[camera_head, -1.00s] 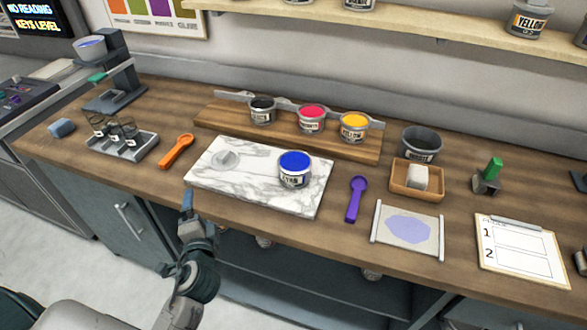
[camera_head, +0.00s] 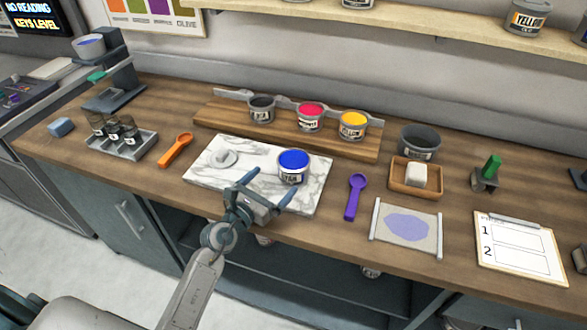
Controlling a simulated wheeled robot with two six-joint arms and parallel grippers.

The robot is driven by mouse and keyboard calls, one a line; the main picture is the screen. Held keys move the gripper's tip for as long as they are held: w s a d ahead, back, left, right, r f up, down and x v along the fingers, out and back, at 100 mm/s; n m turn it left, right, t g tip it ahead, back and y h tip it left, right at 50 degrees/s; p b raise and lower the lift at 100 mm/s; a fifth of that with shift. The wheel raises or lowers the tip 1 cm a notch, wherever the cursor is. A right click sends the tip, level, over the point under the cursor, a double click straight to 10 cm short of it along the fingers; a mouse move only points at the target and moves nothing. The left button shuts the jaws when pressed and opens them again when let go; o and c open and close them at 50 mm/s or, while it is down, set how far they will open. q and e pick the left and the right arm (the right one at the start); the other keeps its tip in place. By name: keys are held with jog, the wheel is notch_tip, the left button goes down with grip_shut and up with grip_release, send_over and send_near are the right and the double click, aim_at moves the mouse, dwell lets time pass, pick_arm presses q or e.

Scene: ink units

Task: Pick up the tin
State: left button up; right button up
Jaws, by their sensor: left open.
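A tin of blue ink (camera_head: 293,168) labelled cyan stands upright on the white marble slab (camera_head: 205,174). My left gripper (camera_head: 269,188) is open and empty, at the slab's front edge just in front of the blue tin. Its two fingers point toward the tin, and one finger covers a little of the slab. Tins of black (camera_head: 261,110), red (camera_head: 310,118) and yellow (camera_head: 353,126) ink stand on the wooden board behind. My right gripper is not in view.
An orange scoop (camera_head: 175,150) lies left of the slab and a purple scoop (camera_head: 355,196) right of it. A grey pot (camera_head: 419,142), wooden tray (camera_head: 403,188) and clipboard (camera_head: 519,250) stand further right.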

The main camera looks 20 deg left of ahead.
aim_at(283, 172)
pick_arm(q)
jog(key=x, duration=0.4)
jog(key=shift+w+d, duration=0.15)
jog(key=shift+w, duration=0.2)
jog(key=x, duration=0.1)
jog(key=p+x, duration=0.1)
jog(key=x, duration=0.3)
jog(key=shift+d, duration=0.35)
jog(key=shift+s, duration=0.15)
jog(key=c, duration=0.3)
jog(key=shift+r, duration=0.1)
jog(key=c, duration=1.1)
